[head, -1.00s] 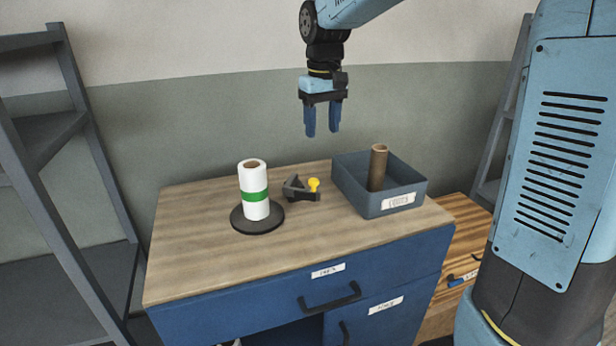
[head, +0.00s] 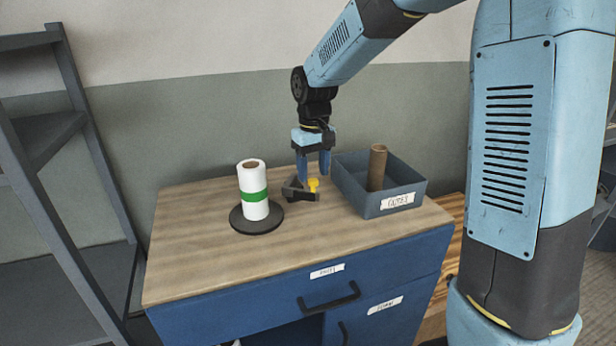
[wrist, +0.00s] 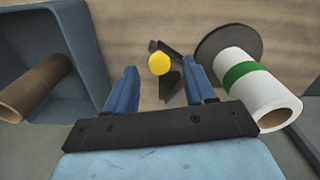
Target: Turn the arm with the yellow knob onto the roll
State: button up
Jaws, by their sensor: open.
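A white roll with a green band (head: 254,190) stands upright on a round dark base (head: 258,220) on the cabinet top. To its right is a dark angled arm (head: 299,191) with a yellow knob (head: 313,184). The arm is apart from the roll. My gripper (head: 314,177) is open and points down, just above and behind the knob. In the wrist view the knob (wrist: 160,63) shows ahead, between the lines of the two blue fingers (wrist: 162,85), with nothing held. The roll (wrist: 255,90) is on the right there.
A grey-blue bin (head: 405,195) with a brown cardboard tube (head: 377,168) stands close to the right of the knob. The wooden top (head: 200,255) is clear in front. A grey shelf rack (head: 85,150) stands to the left.

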aim_at(312, 195)
jog(key=shift+f, duration=1.2)
grip_shut()
